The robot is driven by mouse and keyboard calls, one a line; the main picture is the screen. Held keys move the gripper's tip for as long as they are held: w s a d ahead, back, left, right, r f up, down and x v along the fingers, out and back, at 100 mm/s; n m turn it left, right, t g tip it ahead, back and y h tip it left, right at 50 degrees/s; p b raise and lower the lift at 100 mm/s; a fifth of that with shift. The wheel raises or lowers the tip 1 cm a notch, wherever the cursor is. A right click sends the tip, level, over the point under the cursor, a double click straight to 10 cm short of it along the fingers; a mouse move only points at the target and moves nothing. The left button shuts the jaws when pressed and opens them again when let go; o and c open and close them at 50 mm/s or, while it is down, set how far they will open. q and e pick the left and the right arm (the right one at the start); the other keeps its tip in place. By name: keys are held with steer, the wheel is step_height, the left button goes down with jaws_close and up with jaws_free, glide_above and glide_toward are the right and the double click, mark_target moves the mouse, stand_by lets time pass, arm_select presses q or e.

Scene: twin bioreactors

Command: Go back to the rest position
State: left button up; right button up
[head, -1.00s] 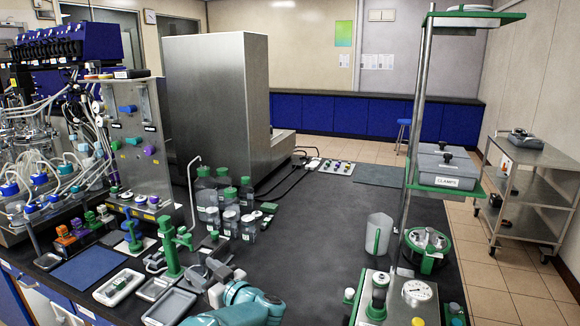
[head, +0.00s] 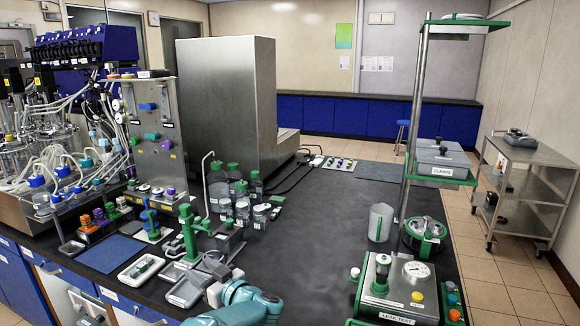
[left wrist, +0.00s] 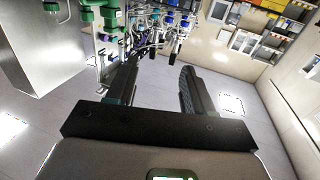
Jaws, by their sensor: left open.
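My left gripper (head: 210,268) shows at the bottom of the head view, left of centre, at the end of my teal arm. In the left wrist view its two dark fingers (left wrist: 156,85) stand apart with nothing between them. My right gripper is not in view.
Bottles with green caps (head: 220,188) stand behind the stand. A pale tray (head: 141,268) lies left of my gripper. The leak test box (head: 398,285) and a green-rimmed vessel (head: 424,235) stand on the right. The dark bench top (head: 320,225) is clear in the middle.

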arm_select(q)
steer(key=s+a+f+g, duration=0.1)
steer(key=a+f, duration=0.2)
steer(key=a, duration=0.4)
steer(key=s+d+f+m+h, duration=0.1)
steer(key=s+f+m+h, duration=0.35)
steer(key=f, duration=0.65)
steer(key=s+f+m+h, duration=0.4)
steer(key=s+f+h, duration=0.15)
steer(key=f, duration=0.55)
steer(key=s+d+f+g+h, duration=0.2)
steer(key=s+d, duration=0.3)
steer(key=s, duration=0.5)
steer(key=s+d+f+g+h, duration=0.3)
steer(key=s+d+g, duration=0.1)
steer(key=s, duration=0.6)
steer(key=s+d+f+g+h, duration=0.3)
steer(key=s+d, duration=0.3)
steer(key=s, duration=0.4)
steer(key=shift+s+d+g, duration=0.25)
steer(key=shift+s+g, duration=0.05)
steer(key=shift+s, duration=0.05)
